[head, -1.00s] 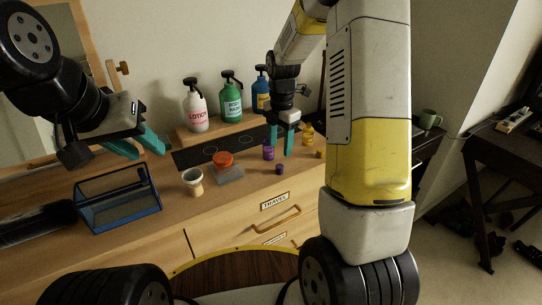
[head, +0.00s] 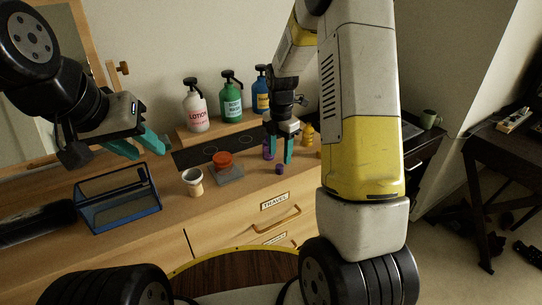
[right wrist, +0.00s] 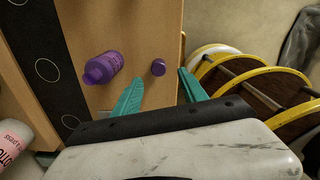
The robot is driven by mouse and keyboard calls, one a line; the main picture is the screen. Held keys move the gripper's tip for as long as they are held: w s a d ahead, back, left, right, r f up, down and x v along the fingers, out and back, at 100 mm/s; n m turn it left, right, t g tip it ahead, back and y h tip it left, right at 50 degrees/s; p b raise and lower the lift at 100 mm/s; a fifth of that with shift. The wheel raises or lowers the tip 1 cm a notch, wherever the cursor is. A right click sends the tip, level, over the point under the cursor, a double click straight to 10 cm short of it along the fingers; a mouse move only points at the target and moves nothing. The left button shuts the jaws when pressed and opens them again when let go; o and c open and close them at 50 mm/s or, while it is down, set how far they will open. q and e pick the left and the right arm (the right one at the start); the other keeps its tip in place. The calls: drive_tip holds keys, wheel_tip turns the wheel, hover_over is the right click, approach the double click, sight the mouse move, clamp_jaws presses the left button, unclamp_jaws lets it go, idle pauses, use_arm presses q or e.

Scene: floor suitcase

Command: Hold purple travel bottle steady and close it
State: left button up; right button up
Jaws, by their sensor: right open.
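The purple travel bottle (head: 266,151) stands uncapped on the counter, partly behind a finger of my right gripper in the head view. It also shows in the right wrist view (right wrist: 103,68), left of the fingers. A small purple cap (head: 280,169) lies on the counter in front of the bottle, apart from it. In the right wrist view the cap (right wrist: 158,67) appears between and beyond the fingertips. My right gripper (head: 278,158) is open and empty, pointing down above the cap and close to the bottle. My left gripper (head: 151,151) is open and empty above the blue-framed basket.
A lotion bottle (head: 195,112), green pump bottle (head: 231,103) and blue pump bottle (head: 261,98) stand on a rear shelf. A yellow bottle (head: 308,135) is right of my right gripper. An orange-lidded jar (head: 223,160), white cup (head: 193,183) and blue-framed basket (head: 118,205) stand left.

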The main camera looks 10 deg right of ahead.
sight(280, 165)
drive_tip(key=f, duration=0.5)
drive_tip(key=shift+w+d+f, duration=0.1)
drive_tip(key=shift+w, duration=0.1)
clamp_jaws()
